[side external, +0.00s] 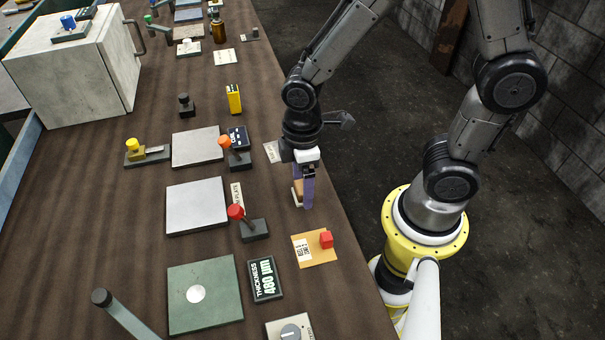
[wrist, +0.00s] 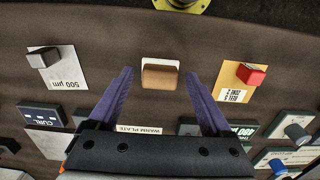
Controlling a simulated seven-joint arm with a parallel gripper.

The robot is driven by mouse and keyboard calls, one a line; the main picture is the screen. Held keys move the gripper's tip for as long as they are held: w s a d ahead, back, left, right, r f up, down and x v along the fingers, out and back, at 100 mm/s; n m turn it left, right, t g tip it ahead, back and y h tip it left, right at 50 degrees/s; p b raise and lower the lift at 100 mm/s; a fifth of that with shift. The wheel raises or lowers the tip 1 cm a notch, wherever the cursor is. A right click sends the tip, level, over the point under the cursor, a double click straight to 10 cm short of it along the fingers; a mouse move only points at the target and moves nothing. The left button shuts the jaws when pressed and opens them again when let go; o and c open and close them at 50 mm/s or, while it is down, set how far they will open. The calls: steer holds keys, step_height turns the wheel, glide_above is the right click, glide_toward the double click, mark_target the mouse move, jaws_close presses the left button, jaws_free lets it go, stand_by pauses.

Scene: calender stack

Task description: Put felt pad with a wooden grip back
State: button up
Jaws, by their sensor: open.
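The felt pad with a wooden grip (wrist: 160,75) rests on the brown table, a tan block over a pale edge. In the side view the pad (side external: 297,193) is mostly hidden behind my fingers. My gripper (side external: 303,203) points down over it, its purple fingers low near the table. In the wrist view my gripper (wrist: 159,77) is open, with one fingertip on each side of the pad and gaps between. I cannot tell how far above the table the tips are. The warm plate label (wrist: 138,128) shows between the fingers.
An orange card (side external: 312,254) with a red block (side external: 326,240) lies nearby. A 500 µm card (wrist: 66,72) with a dark block is on the other side. Red-knobbed lever (side external: 237,213), orange-knobbed lever (side external: 226,143) and grey plates (side external: 197,204) stand left. The table edge is close.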

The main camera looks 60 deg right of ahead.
step_height(320, 180, up, 12)
steer(key=s+d+r+m+t, duration=0.5)
steer(key=s+d+m, duration=0.2)
steer(key=s+m, duration=0.1)
steer(key=shift+r+m+t, duration=0.3)
steer(key=shift+m, duration=0.2)
steer(key=shift+d, duration=0.1)
stand_by(1.0)
